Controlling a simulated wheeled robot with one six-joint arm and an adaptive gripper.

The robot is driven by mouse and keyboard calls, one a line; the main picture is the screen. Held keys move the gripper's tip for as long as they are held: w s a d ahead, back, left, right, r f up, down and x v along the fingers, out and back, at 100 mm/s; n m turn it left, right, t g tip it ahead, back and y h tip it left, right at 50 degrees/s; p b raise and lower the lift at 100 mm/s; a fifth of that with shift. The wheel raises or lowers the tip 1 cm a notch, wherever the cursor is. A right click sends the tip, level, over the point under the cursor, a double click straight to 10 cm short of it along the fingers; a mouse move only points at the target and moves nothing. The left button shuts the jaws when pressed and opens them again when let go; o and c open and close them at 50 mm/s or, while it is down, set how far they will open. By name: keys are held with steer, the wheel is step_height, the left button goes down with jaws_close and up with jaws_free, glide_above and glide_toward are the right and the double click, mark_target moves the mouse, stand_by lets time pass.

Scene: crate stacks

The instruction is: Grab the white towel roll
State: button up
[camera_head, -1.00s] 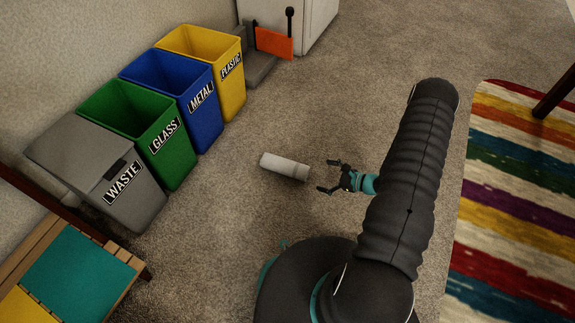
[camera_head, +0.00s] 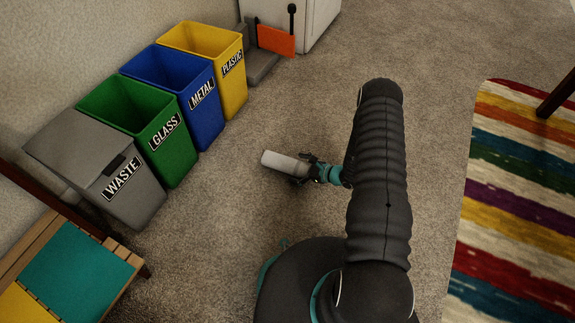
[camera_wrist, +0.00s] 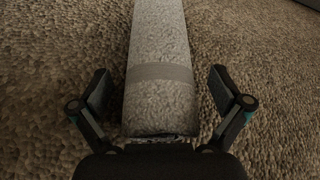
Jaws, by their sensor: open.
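The white towel roll (camera_head: 281,162) lies on its side on the carpet, in the middle of the head view. My gripper (camera_head: 303,168) is at the roll's right end, with its fingers open on either side of that end. In the wrist view the towel roll (camera_wrist: 160,75) runs lengthwise away from me, with a band across it. The open fingers of my gripper (camera_wrist: 160,100) stand to its left and right, with a gap on each side. The underside of the roll is hidden.
A grey waste bin (camera_head: 125,205), a green glass bin (camera_head: 180,150), a blue metal bin (camera_head: 207,115) and a yellow plastic bin (camera_head: 236,85) line the wall at left. A striped rug (camera_head: 520,200) lies at right. A wooden bench (camera_head: 75,270) stands at lower left. Carpet around the roll is clear.

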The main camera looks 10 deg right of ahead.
steer(key=shift+w+a+f, duration=0.1)
steer(key=shift+w+a, duration=0.1)
steer(key=shift+a, duration=0.05)
steer(key=shift+c, duration=0.3)
steer(key=c, duration=1.1)
steer(key=shift+c, duration=0.2)
